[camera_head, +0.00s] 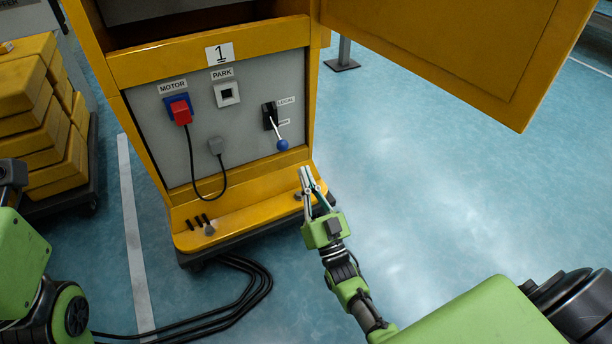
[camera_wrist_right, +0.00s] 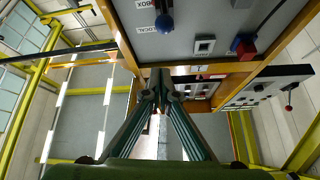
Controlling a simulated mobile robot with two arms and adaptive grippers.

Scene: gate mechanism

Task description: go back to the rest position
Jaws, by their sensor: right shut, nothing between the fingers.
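My right gripper (camera_head: 306,182) is shut and empty. It is in front of the lower right corner of the yellow cabinet (camera_head: 208,43), below the lever with the blue knob (camera_head: 282,145). In the right wrist view its fingers (camera_wrist_right: 160,82) meet at the tips, and the blue knob (camera_wrist_right: 164,23) shows above them, apart from them. My left arm shows at the left edge of the head view, but its fingers are out of the picture.
The grey panel (camera_head: 200,135) carries a red plug (camera_head: 181,112) in the MOTOR socket and an empty PARK socket (camera_head: 227,93). An open yellow door (camera_head: 440,45) juts out at upper right. Yellow blocks (camera_head: 45,115) are stacked at left. Black cables (camera_head: 235,300) lie on the floor. The floor at right is clear.

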